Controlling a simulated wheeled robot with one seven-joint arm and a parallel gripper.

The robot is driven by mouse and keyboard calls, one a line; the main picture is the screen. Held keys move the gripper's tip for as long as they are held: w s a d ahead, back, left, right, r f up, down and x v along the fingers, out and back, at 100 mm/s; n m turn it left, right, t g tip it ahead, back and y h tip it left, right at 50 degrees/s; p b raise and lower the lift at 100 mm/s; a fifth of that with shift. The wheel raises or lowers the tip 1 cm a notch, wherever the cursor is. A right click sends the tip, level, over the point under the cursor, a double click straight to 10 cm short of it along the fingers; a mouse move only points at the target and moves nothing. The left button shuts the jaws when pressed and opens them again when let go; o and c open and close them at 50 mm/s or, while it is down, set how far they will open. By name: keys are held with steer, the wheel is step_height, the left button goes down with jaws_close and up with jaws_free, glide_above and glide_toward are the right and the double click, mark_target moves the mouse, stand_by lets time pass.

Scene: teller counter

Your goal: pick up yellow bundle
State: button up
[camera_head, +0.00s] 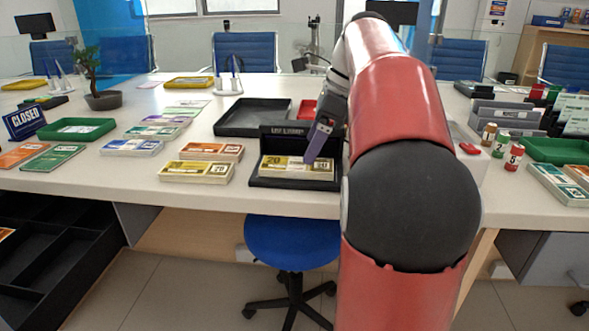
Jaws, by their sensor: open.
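A yellow bundle (286,168) with "20" printed on it lies flat in a small black holder (286,184) with a raised back, near the counter's front edge. Another yellow bundle (194,172) lies on the counter to the left. My gripper (311,157) comes down from the right over the right part of the bundle in the holder. One purple-grey finger shows there; the other is hidden. The jaws are open. I cannot tell whether the finger touches the bundle.
An orange bundle (211,152) lies just behind the left yellow one, and a blue bundle (133,148) lies farther left. A black tray (240,118) is behind the holder. A blue stool (290,240) stands below the counter. Coin rolls (513,157) stand at right.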

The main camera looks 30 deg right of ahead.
mark_target(299, 164)
steer(key=x, duration=0.3)
steer(key=b+x, duration=0.1)
steer(key=x, duration=0.1)
steer(key=shift+w+a, duration=0.1)
steer(key=shift+w, duration=0.25)
steer(key=c, duration=1.2)
steer(key=shift+r, duration=0.15)
